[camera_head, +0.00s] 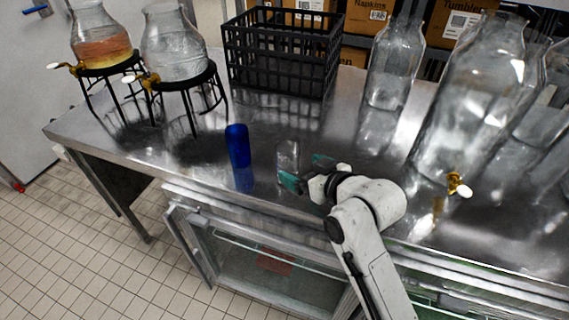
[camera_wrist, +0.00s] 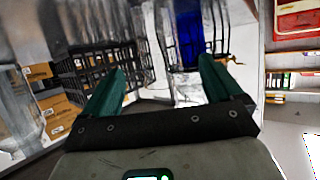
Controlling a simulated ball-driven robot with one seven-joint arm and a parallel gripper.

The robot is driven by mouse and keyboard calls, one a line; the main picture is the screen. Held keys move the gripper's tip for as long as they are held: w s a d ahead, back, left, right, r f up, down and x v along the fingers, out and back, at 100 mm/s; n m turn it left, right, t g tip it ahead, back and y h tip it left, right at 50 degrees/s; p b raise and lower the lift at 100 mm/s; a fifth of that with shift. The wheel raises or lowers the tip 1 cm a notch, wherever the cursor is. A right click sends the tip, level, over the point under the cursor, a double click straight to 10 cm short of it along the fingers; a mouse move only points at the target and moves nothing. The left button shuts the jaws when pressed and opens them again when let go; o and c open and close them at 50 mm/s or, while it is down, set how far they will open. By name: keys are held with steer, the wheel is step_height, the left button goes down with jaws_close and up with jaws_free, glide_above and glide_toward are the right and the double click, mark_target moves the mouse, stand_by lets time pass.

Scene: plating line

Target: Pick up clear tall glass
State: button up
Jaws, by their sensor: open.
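The clear tall glass (camera_head: 288,157) stands upright on the steel counter, near its front edge. My gripper (camera_head: 305,171) is low over the counter, just right of the glass and close to it. Its two teal fingers are apart and nothing is visibly held; whether a finger touches the glass cannot be told. In the wrist view my gripper (camera_wrist: 162,66) is also open, but the clear glass is hard to make out there. A blue tall glass (camera_head: 237,146) stands to the left of the clear one; it also shows beyond the fingers in the wrist view (camera_wrist: 187,36).
The steel counter (camera_head: 262,118) is bare behind the glasses. A black crate (camera_head: 280,62) stands at the back. Two glass dispensers (camera_head: 101,38) (camera_head: 174,48) on black stands are at left. Large clear jars (camera_head: 394,68) (camera_head: 472,98) stand right of my gripper.

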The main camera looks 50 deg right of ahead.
mark_target(287, 161)
steer(key=shift+p+x, duration=0.55)
steer(key=shift+x, duration=3.35)
steer(key=shift+d+f, duration=0.1)
steer(key=shift+f, duration=0.05)
steer(key=shift+s, duration=0.1)
steer(key=shift+c, duration=0.3)
steer(key=c, duration=1.1)
